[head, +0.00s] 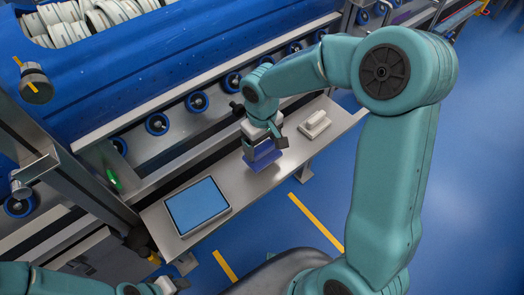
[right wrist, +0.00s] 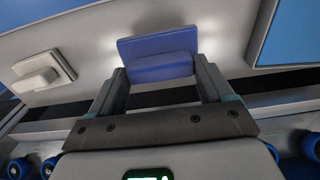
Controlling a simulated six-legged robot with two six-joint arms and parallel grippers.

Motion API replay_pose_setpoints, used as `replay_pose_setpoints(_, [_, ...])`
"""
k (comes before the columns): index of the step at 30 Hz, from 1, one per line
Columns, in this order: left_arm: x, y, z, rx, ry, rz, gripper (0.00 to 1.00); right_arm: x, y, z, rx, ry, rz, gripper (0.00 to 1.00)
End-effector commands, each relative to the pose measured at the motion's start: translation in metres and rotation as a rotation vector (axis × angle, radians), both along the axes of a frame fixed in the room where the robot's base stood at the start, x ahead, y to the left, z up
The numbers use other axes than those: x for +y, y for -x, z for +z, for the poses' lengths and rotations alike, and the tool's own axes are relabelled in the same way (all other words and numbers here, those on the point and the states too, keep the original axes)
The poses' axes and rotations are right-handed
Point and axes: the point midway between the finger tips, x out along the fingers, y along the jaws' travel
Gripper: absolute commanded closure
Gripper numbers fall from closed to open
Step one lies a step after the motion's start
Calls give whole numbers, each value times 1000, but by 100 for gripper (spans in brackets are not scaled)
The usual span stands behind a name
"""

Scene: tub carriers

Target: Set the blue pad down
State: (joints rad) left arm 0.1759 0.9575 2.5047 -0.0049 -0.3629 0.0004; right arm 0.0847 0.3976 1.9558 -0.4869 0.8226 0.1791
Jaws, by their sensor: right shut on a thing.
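The blue pad (head: 263,158) is a dark blue plate with a raised block as grip. My right gripper (head: 264,139) is shut on that block. In the right wrist view the blue pad (right wrist: 158,46) sits between the two fingers of my right gripper (right wrist: 158,82), its plate beyond the fingertips. The pad is over the grey metal shelf (head: 248,190); I cannot tell if it touches. My left gripper (head: 172,284) shows only in part at the bottom left of the head view; its fingers are unclear.
A light blue square panel with a dark rim (head: 198,205) lies on the shelf left of the pad. A white pad with a grip (head: 314,125) lies to the right. Bare shelf separates them. Behind are blue rollers (head: 197,101) and a large blue tub (head: 140,70).

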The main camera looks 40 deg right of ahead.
Motion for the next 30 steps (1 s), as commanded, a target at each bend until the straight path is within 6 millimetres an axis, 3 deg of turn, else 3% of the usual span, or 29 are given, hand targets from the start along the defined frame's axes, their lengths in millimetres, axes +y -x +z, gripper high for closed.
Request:
replay_pose_setpoints(3, [0,0,-4,0,0,0,57,0,0,-24,6,-1,0,48])
replay_pose_setpoints(6, [0,0,-5,0,0,0,57,0,-1,-34,3,-1,0,48])
replay_pose_setpoints(14, [0,0,-5,0,0,0,57,0,-1,-36,2,0,0,48])
replay_pose_setpoints(15, [0,0,-5,0,0,0,57,0,-1,-36,2,0,0,7])
replay_pose_setpoints(16, [0,0,-5,0,0,0,57,0,-1,-36,2,0,0,0])
replay_pose_setpoints(25, [0,0,-4,0,0,0,57,0,-1,-30,-1,0,0,0])
replay_pose_setpoints(30, [0,0,2,0,0,0,57,0,-2,1,-5,0,-1,0])
